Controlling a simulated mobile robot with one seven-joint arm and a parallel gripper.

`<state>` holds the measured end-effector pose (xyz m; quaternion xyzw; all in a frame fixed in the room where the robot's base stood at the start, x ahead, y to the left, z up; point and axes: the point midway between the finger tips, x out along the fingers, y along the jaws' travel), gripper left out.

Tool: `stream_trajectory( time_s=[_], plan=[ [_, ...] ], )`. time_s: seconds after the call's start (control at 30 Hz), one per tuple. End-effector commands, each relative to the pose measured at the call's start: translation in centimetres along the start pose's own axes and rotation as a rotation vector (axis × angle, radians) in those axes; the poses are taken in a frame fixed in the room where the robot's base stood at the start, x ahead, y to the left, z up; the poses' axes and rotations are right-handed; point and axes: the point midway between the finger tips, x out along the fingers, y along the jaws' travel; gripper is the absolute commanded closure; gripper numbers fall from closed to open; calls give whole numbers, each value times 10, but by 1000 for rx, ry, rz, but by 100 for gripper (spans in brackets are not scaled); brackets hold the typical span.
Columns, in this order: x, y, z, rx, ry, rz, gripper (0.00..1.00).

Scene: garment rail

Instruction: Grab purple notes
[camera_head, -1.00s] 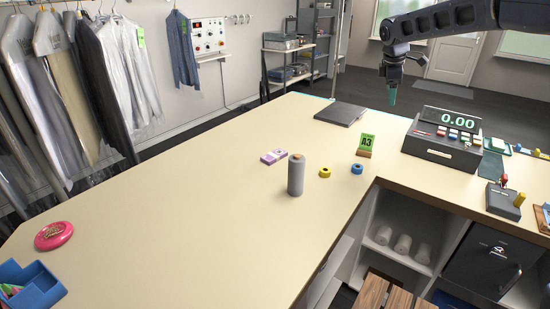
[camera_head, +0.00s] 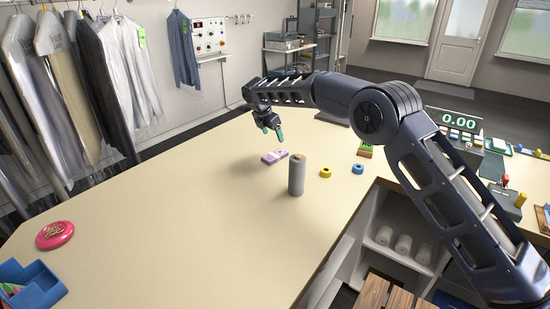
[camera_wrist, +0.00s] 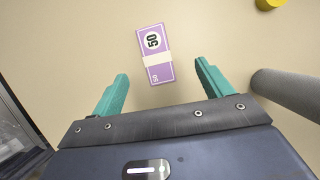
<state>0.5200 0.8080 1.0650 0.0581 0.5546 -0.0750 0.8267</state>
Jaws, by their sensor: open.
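The purple notes (camera_head: 274,156) lie flat on the beige counter in the head view, behind and left of a grey cylinder. In the wrist view the purple notes (camera_wrist: 153,54) are a banded bundle marked 50, lying ahead of and between my fingertips. My gripper (camera_head: 273,133) is just above and behind the notes, pointing down. In the wrist view my gripper (camera_wrist: 163,85) has its teal fingers spread wide with nothing between them.
The grey cylinder (camera_head: 298,175) stands upright close by and shows at the right in the wrist view (camera_wrist: 288,92). A yellow roll (camera_head: 325,172) and a blue roll (camera_head: 357,169) lie to its right.

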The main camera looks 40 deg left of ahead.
Motion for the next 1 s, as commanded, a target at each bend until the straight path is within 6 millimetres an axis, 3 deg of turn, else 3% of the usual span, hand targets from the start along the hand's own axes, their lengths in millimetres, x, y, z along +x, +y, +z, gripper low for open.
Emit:
stream_trajectory(
  time_s=[0.17,1.0],
  plan=[
    [7,9,-17,-41,-6,1,22],
    [94,12,-20,-41,-6,0,22]
  ],
)
